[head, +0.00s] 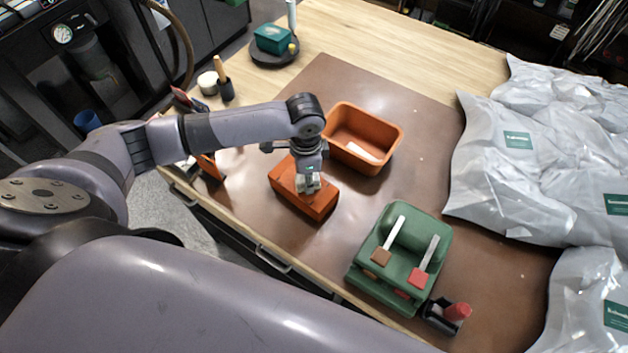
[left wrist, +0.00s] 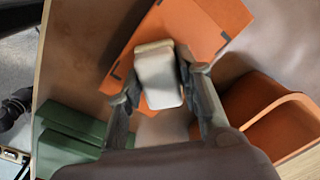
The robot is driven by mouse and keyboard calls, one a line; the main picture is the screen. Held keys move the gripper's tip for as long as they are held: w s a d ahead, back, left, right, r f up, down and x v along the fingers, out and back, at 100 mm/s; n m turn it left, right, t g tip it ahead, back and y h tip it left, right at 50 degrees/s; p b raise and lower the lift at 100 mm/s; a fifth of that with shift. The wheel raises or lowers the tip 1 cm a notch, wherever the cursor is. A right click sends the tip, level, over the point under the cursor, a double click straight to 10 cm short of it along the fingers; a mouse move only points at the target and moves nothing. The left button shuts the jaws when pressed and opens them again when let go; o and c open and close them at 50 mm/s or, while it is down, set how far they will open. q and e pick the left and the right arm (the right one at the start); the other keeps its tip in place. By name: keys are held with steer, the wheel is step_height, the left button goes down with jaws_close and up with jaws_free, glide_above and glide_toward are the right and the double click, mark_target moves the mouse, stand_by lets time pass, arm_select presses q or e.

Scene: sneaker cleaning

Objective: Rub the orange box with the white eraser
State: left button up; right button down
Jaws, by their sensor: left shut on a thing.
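The orange box (head: 289,193) lies on the brown mat near the front edge of the table, and it also shows in the left wrist view (left wrist: 200,28). My left gripper (head: 310,183) points down over the box's top, toward its right part. It is shut on the white eraser (left wrist: 158,76), a pale block between its two fingers. The eraser is over the top face of the box; I cannot tell whether it touches it. The gripper hides part of the eraser in the head view. My right gripper is in neither view.
An orange open bin (head: 352,160) with a white item inside stands just behind the box. Grey bags (head: 535,150) fill the right side. The brown mat (head: 425,165) is bare between the bin and the bags.

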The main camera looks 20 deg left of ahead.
arm_select(q)
steer(key=shift+a+f, duration=0.2)
steer(key=shift+a, duration=0.45)
steer(key=shift+r, duration=0.6)
steer(key=shift+w+r, duration=0.1)
steer(key=shift+r, duration=2.35)
steer(key=shift+r, duration=0.1)
steer(key=shift+r, duration=1.4)
